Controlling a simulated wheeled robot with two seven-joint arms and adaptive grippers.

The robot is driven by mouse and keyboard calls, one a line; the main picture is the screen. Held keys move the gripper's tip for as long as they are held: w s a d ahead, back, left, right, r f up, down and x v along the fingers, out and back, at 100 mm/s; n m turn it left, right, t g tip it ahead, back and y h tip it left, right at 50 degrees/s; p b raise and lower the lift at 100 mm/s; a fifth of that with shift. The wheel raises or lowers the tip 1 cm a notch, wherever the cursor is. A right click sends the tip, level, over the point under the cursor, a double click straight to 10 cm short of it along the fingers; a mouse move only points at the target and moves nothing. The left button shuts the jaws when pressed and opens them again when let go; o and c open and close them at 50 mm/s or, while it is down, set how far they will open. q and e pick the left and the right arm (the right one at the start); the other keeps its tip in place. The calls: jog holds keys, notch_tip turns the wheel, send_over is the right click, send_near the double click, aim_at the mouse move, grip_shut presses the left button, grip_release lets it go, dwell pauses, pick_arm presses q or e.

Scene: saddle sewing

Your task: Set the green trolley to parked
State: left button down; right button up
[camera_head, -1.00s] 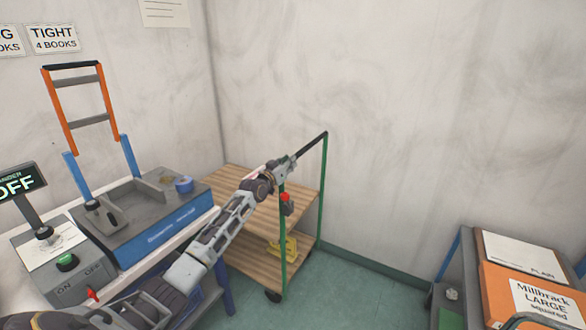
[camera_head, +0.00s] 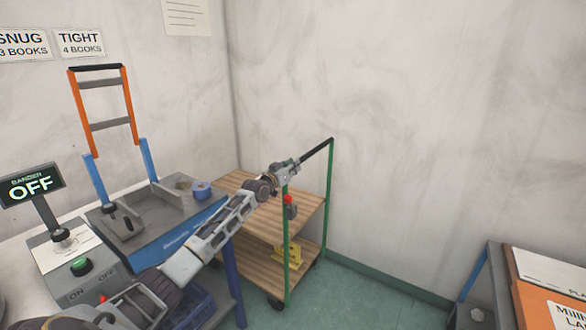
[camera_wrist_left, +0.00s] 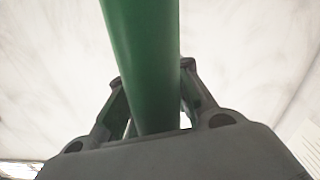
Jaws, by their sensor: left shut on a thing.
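The green trolley (camera_head: 324,206) has green posts, a black top handle bar (camera_head: 317,150) and wooden shelves. It stands against the back wall near the room corner. A red-topped grey piece (camera_head: 290,206) sits on its near post, just below my gripper. My left gripper (camera_head: 292,165) is at the near end of the handle, shut on the trolley. In the left wrist view a green tube (camera_wrist_left: 143,65) runs between its two dark fingers. The fingertips' contact is partly hidden by the tube and gripper body. My right gripper is not in view.
A bench on the left holds a blue-and-grey binder machine (camera_head: 150,220) and a sign reading OFF (camera_head: 32,186). A yellow object (camera_head: 290,255) is on the trolley's lower shelf. An orange box (camera_head: 540,305) is at right. Green floor (camera_head: 370,295) is clear between.

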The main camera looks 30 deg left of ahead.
pick_arm(q)
jog(key=shift+a+r, duration=0.1)
jog(key=shift+a, duration=0.2)
jog(key=c, duration=1.3)
grip_release()
jog(key=shift+c, duration=0.2)
jog(key=shift+o, duration=0.4)
jog(key=shift+a+f, duration=0.2)
jog(key=shift+f, duration=0.05)
jog(key=shift+s+d+r, duration=0.2)
jog(key=shift+s+d, duration=0.1)
jog(key=shift+s, duration=0.4)
jog(key=shift+s+f, duration=0.15)
jog(key=shift+s, duration=0.35)
jog(key=s, duration=0.9)
jog(key=shift+s, duration=0.3)
jog(key=shift+s, duration=0.1)
